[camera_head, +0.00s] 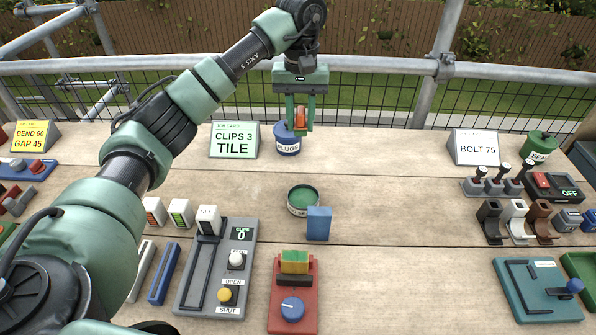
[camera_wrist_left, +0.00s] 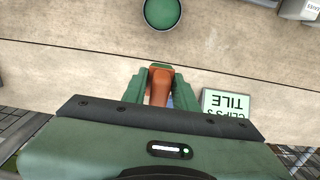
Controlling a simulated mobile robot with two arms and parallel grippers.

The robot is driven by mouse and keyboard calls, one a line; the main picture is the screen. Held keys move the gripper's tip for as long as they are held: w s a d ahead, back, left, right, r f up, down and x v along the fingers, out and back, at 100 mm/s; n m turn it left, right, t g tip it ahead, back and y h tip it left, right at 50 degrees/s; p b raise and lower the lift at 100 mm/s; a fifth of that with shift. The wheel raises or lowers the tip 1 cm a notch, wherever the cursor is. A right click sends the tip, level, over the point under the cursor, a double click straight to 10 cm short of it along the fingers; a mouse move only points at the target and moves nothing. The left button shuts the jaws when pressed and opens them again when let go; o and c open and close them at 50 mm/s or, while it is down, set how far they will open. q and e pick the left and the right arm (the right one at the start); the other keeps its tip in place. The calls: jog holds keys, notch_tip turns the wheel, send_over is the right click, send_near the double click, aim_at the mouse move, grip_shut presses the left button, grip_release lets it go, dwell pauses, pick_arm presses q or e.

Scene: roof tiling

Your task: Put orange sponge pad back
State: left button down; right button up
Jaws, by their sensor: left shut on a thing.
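My left gripper (camera_head: 300,127) is shut on the orange sponge pad (camera_head: 300,117), high over the back of the table by the blue tin marked PLUGS (camera_head: 287,145). The left wrist view shows the pad (camera_wrist_left: 159,84) between the green fingers (camera_wrist_left: 158,98). The fingers hide part of the pad. From the head view I cannot tell whether the pad is above the tin or beyond it. My right gripper is not in view.
A round green-topped tin (camera_head: 303,199) stands mid-table with a blue block (camera_head: 318,224) against its front. A red device (camera_head: 293,308) with a yellow-green pad (camera_head: 294,261) and a grey clip panel (camera_head: 190,282) are in front. Bare boards lie right of centre.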

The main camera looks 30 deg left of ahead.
pick_arm(q)
jog(key=p, duration=0.1)
send_over(301, 179)
notch_tip(301, 179, down, 10)
jog(key=shift+s+f, duration=0.1)
jog(key=shift+f, duration=0.55)
notch_tip(301, 179, down, 3)
jog(key=shift+f+p, duration=0.15)
jog(key=shift+p, duration=0.25)
jog(key=shift+f, duration=0.4)
jog(key=shift+f, duration=0.2)
jog(key=c, duration=1.1)
grip_release()
